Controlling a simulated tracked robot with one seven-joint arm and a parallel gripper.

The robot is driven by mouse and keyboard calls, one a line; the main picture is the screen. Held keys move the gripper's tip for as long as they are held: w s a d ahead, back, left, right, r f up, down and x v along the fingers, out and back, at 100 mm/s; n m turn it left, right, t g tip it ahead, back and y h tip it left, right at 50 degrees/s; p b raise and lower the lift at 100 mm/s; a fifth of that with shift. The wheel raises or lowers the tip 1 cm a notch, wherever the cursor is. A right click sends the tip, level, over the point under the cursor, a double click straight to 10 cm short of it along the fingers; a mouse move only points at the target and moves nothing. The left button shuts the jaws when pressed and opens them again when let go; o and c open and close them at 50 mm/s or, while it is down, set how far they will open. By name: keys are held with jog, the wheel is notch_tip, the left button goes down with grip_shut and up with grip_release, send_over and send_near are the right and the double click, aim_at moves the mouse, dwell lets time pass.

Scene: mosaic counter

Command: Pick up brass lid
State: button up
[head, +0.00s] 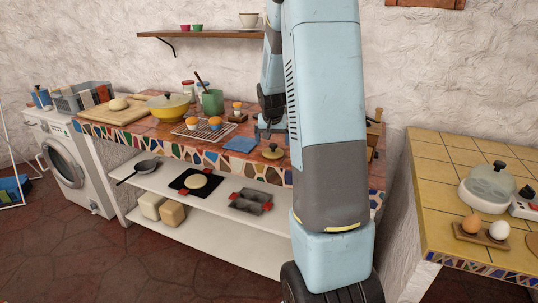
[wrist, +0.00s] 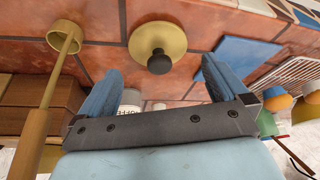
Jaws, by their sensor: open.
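The brass lid (wrist: 145,38) is a round gold disc with a black knob, lying on the terracotta tiles in the wrist view. In the head view the lid (head: 272,155) lies near the front edge of the mosaic counter (head: 185,145). My gripper (wrist: 160,72) is open, its blue fingers spread to the left and right with the knob showing between them in the picture. Nothing is held. In the head view my gripper (head: 268,133) is just behind the lid and partly hidden by my arm.
A blue cloth (wrist: 245,58) lies right of the lid in the wrist view, with a wire rack (wrist: 292,72) beyond it. A brass ladle (wrist: 62,36) with a wooden handle is at left. A yellow pot (head: 168,108) stands farther left in the head view.

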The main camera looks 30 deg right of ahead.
aim_at(273, 145)
jog(key=shift+x, duration=2.8)
jog(key=shift+w+d+r, duration=0.1)
jog(key=shift+d, duration=0.1)
jog(key=c, duration=0.8)
